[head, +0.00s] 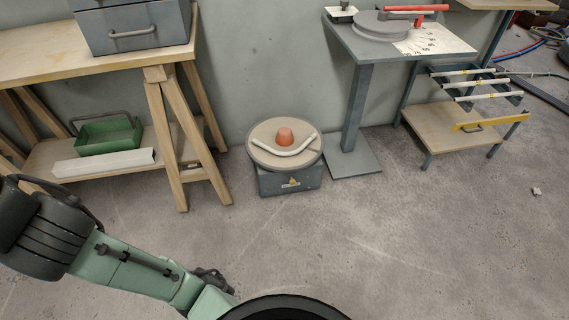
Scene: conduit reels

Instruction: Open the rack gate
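The rack (466,139) stands at the right, a low frame with a wooden shelf and several pale conduit lengths (470,84) across its upper bars. A yellow bar (491,121), which looks like the rack gate, spans the front right of the rack at shelf height. A small dark handle (473,129) shows near its left half. I cannot tell whether it is latched. My green and black arm is at the lower left, far from the rack. My gripper is not clearly visible.
A grey stand (358,105) with a red-handled bender (403,9) stands left of the rack. A wooden workbench (45,54) is at left. The floor in front of the rack is clear.

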